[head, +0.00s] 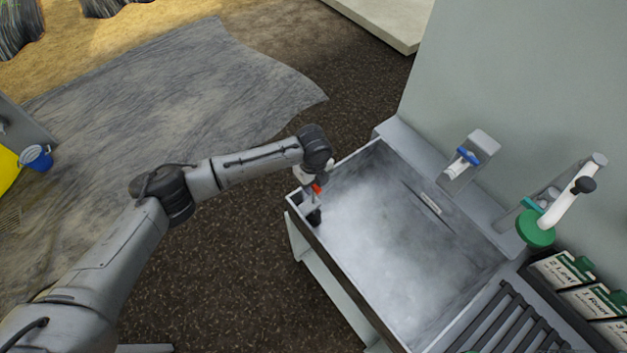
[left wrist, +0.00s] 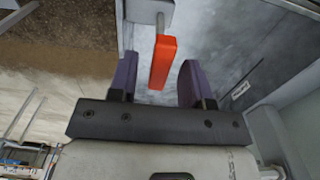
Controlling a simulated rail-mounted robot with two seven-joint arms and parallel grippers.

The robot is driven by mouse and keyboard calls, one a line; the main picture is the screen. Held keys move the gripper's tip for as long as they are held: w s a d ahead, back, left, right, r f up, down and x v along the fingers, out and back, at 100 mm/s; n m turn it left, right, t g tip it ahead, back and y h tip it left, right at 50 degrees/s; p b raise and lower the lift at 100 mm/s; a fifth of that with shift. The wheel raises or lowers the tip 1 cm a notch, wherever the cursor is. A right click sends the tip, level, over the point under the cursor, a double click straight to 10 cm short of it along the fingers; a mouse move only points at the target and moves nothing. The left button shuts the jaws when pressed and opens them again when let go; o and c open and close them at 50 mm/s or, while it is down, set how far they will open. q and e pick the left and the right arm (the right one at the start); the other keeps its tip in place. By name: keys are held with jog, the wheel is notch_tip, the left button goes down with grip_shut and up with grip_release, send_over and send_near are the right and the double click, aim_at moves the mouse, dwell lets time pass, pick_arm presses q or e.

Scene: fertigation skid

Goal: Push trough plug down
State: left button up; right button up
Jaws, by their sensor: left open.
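The grey trough (head: 345,292) stands right of centre in the head view, its floor pale and cloudy. My left gripper (head: 309,184) points down over the trough's left end. An orange-red bar (head: 317,188), which looks like the plug's handle, shows beside its fingers. In the left wrist view, my open left gripper (left wrist: 157,72) has its two dark purple fingers on either side of the orange bar (left wrist: 163,62), with visible gaps to both. A grey rod runs from the bar to a pale block (left wrist: 149,11). I cannot tell how the plug sits. My right gripper is not in view.
A blue-handled tap (head: 466,156) is on the wall behind the trough. A green-based white pipe (head: 555,212) and labelled boxes (head: 561,270) stand at the right. A slatted rack (head: 497,322) adjoins the trough.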

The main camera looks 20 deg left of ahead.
pick_arm(q)
jog(key=shift+f, duration=0.1)
jog(key=shift+c, duration=0.2)
grip_shut()
dwell(0.4)
